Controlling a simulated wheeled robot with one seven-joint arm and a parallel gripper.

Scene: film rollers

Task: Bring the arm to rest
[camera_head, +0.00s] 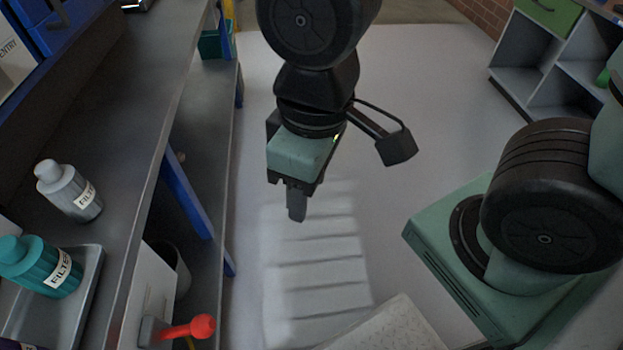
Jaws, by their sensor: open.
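My gripper (297,206) hangs from my arm in the upper middle of the head view, pointing down over the open floor. It is open, and I see nothing between its fingers. The fingers overlap from this angle, so the gap hardly shows. It is clear of the bench (128,150) to its left and touches nothing that I can see.
A grey bottle (70,191) stands on the bench. Shelves (562,70) stand at upper right. The middle floor (420,110) is clear.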

